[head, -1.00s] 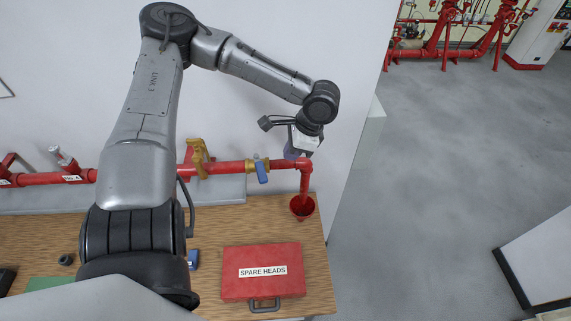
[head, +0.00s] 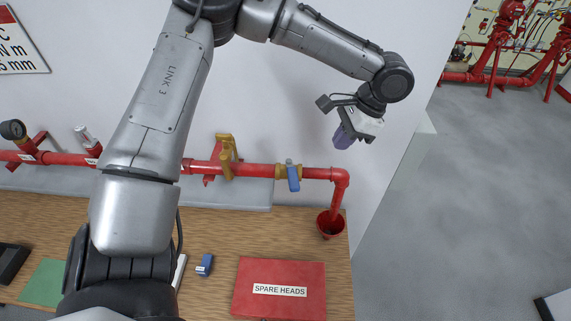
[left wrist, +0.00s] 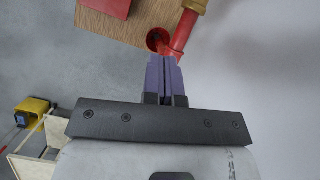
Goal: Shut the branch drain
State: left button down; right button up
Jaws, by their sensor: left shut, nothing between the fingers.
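The branch drain valve (head: 282,171) is a brass body on the red pipe, near its right end. Its blue lever (head: 293,178) points down, across the pipe's line. Right of it the pipe (head: 320,173) bends down into a red funnel (head: 330,226). My left gripper (head: 343,138), with purple fingers, is shut and empty above the bend, to the right of the lever and apart from it. In the left wrist view the shut fingers (left wrist: 162,62) are seen in front of the pipe (left wrist: 183,32) and funnel (left wrist: 157,40). The lever is not clearly visible there.
A larger yellow valve handle (head: 226,157) stands on the pipe to the left. A red SPARE HEADS case (head: 280,275) and a small blue object (head: 205,264) lie on the wooden bench (head: 215,225). The wall is close behind the pipe.

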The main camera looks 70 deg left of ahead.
aim_at(292, 174)
pick_arm(q)
jog(key=s+a+f+p, duration=0.1)
jog(key=s+f+p, duration=0.2)
jog(key=s+f, duration=0.4)
jog(key=shift+s+f, duration=0.15)
jog(key=shift+f, duration=1.05)
pick_arm(e)
jog(key=shift+w+v, duration=0.15)
jog(key=shift+v, duration=0.7)
jog(key=shift+w+v, duration=0.15)
jog(key=shift+v, duration=0.75)
pick_arm(q)
jog(key=shift+p, duration=0.3)
pick_arm(e)
jog(key=shift+d+r, duration=0.15)
